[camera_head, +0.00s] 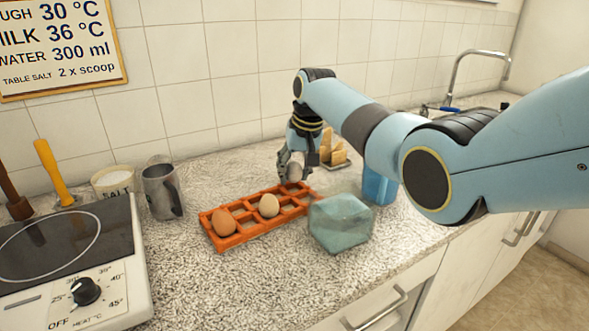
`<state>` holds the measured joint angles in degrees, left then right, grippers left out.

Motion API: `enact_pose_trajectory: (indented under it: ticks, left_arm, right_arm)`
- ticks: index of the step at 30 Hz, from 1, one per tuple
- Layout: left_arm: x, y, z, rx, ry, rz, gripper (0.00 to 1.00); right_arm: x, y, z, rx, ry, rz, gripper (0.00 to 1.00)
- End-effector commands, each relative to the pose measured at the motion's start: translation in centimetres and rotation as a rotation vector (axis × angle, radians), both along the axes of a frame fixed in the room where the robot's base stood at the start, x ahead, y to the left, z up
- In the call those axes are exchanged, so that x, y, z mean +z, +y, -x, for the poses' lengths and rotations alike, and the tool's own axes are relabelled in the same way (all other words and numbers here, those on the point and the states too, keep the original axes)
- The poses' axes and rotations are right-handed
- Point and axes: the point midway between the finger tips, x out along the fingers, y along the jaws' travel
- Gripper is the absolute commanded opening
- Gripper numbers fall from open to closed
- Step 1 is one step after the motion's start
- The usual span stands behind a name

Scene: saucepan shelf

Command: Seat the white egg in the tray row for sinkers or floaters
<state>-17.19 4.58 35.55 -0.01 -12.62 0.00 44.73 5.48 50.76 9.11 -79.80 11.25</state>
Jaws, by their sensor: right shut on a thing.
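The orange egg tray (240,238) lies on the speckled counter with two rows of cells. A brown egg (223,222) sits in its left end, and a cream egg (269,206) sits near its middle. My right gripper (293,172) points down over the far right end of the tray. It is shut on a small pale thing, which looks like the white egg, mostly hidden by the fingers. I cannot tell whether that thing touches the tray. A hexagonal blue-green vessel (340,224) stands just right of the tray. My left gripper is out of view.
A blue container (379,187) stands behind the vessel, under my right arm. Yellow blocks (334,154) sit on a small board behind the gripper. A metal mug (162,192), a salt pot (113,181) and a hotplate (65,255) are at left. The front counter is clear.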

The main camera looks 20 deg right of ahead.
Motion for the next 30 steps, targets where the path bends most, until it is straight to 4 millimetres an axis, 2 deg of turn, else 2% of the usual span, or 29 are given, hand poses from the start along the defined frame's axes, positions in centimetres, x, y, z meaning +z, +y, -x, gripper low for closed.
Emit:
enact_pose_trajectory:
  ticks: [17, 23, 24, 30]
  left_arm:
    - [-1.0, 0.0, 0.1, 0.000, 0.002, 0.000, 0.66]
    - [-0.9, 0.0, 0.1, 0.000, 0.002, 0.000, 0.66]
    - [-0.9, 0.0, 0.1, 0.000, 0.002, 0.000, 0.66]
    - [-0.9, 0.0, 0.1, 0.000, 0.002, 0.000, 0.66]
  right_arm:
    - [-1.8, 0.0, 0.0, 0.000, -0.001, 0.000, 0.26]
    - [-1.7, 0.0, 0.0, 0.000, -0.001, 0.000, 0.26]
    - [-1.7, 0.0, 0.0, 0.000, -0.001, 0.000, 0.40]
    - [-1.7, 0.0, 0.0, 0.000, -0.001, 0.000, 0.64]
